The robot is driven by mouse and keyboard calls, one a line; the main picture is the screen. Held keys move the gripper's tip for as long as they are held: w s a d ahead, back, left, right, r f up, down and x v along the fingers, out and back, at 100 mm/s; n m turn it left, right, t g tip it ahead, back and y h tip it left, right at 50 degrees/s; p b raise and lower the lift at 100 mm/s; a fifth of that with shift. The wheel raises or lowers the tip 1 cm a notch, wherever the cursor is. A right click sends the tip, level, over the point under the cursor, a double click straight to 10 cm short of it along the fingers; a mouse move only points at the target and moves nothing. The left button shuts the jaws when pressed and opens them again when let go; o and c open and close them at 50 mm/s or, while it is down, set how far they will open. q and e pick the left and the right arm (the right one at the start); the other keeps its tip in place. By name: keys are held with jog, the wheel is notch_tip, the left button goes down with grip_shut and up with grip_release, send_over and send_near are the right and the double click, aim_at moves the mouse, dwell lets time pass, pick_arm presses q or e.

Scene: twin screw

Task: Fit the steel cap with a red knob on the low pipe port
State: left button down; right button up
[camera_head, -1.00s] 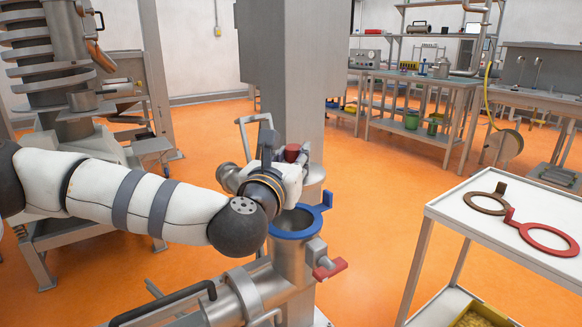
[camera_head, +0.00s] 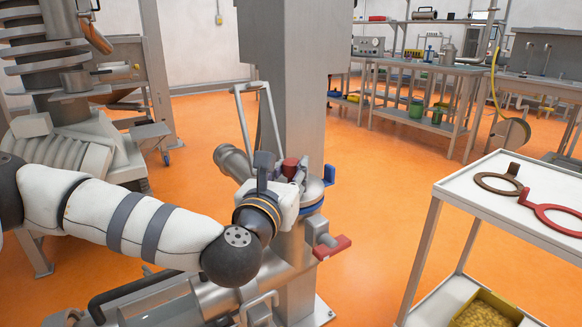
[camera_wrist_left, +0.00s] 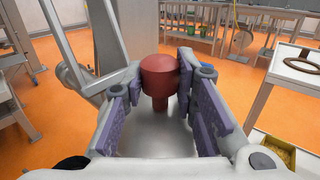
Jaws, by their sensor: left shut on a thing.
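The steel cap (camera_head: 313,190) is over the low pipe port, whose blue ring (camera_head: 311,208) shows just beneath its edge. My left gripper (camera_head: 292,178) is shut on the cap's red knob (camera_head: 290,167). In the left wrist view the red knob (camera_wrist_left: 161,76) stands between the purple finger pads, with the grey cap top (camera_wrist_left: 155,135) below it. The port's opening is hidden by the cap and gripper. I cannot tell whether the cap is fully seated. My right gripper is not in view.
A thick steel column (camera_head: 290,70) stands right behind the port. A red valve handle (camera_head: 332,247) sticks out below it. An angled pipe (camera_head: 232,160) is to its left. A white cart (camera_head: 465,190) at right carries a brown ring (camera_head: 497,182) and a red ring (camera_head: 550,216).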

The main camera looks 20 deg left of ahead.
pick_arm(q)
jog(key=shift+f, duration=0.15)
dwell(0.5)
jog(key=c, duration=1.2)
grip_release()
jog(key=shift+f, duration=0.1)
jog(key=s, duration=0.7)
jog(key=shift+s+d, duration=0.1)
jog(key=shift+s, duration=0.2)
